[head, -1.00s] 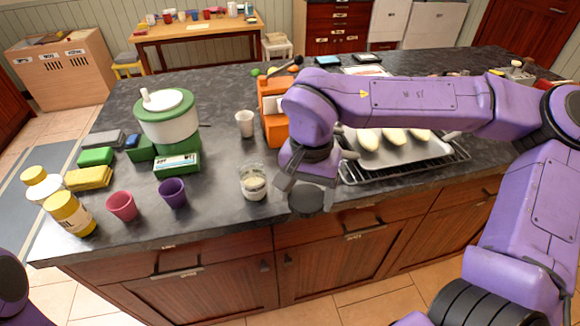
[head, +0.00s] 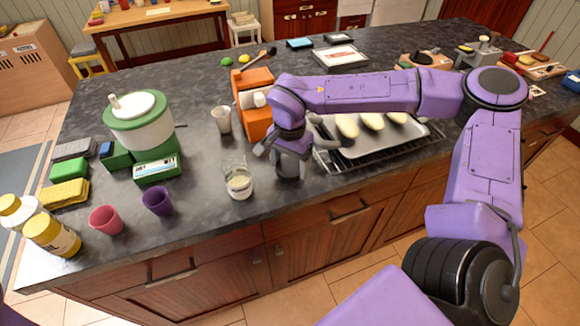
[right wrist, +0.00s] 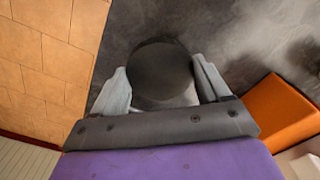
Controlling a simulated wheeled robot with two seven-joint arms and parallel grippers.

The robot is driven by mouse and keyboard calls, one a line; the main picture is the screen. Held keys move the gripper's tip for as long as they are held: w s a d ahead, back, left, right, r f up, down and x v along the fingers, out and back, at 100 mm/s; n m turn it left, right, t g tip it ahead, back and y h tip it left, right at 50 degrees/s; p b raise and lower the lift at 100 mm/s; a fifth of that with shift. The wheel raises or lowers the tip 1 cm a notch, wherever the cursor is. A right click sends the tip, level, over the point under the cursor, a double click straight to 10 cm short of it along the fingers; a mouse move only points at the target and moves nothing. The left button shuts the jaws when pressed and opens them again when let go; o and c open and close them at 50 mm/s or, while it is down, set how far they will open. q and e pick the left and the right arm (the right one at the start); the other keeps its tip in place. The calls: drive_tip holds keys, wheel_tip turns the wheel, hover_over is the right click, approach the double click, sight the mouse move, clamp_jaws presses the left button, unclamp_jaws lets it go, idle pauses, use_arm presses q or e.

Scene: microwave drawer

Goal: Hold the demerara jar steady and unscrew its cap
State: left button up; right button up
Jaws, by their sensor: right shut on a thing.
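My right gripper (head: 287,158) is over the counter near its front edge, just right of a glass. It is shut on a dark round cap (right wrist: 162,74), with one finger on each side in the right wrist view. In the head view the dark piece shows below the fingers. I cannot tell whether a jar body is under it. The clear glass jar (head: 238,182) stands upright and apart from the gripper. It holds a pale, grainy filling, and no cap shows on it. No label can be read. My left gripper is out of view.
An orange appliance (head: 254,104) and a white cup (head: 221,120) stand behind. A tray of loaves (head: 385,142) on a rack is right of the gripper. Purple (head: 157,201) and pink (head: 107,220) cups stand to the left, with a green-and-white machine (head: 140,125) behind them.

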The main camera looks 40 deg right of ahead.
sight(290, 167)
drive_tip(key=shift+f, duration=1.35)
drive_tip(key=shift+s+f, duration=0.15)
drive_tip(key=shift+f, duration=0.05)
